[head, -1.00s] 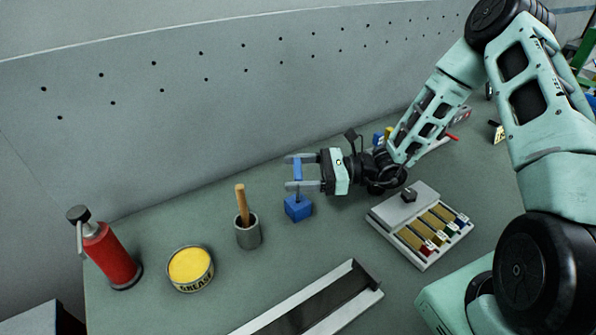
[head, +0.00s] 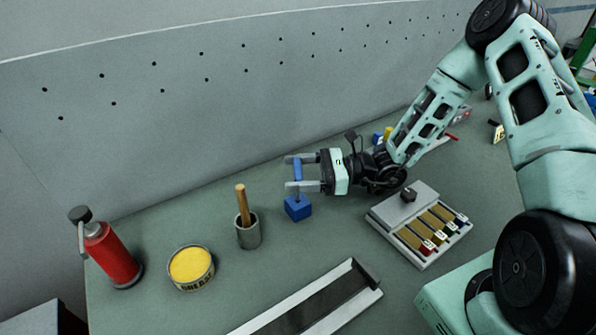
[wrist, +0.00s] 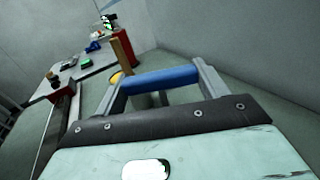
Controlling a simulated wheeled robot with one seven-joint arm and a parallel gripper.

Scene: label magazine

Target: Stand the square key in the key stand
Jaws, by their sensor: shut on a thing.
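The square key has a blue bar handle (head: 298,171), and my gripper (head: 298,172) is shut on it, one finger at each end. In the wrist view the blue handle (wrist: 160,79) lies across between the fingertips, with a short grey piece under it. A small blue block (head: 298,208), which looks like the key stand, sits on the bench just below the near finger. A bit of grey shank shows between the finger and the block's top. I cannot tell whether the shank's end is inside the block or only over it.
Left of the block stand a grey cup (head: 248,236) with a wooden handle in it, a yellow grease tin (head: 191,267) and a red bottle (head: 115,258). A grey label magazine (head: 391,213) lies to the right and a long channel (head: 318,300) in front. The wall is behind.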

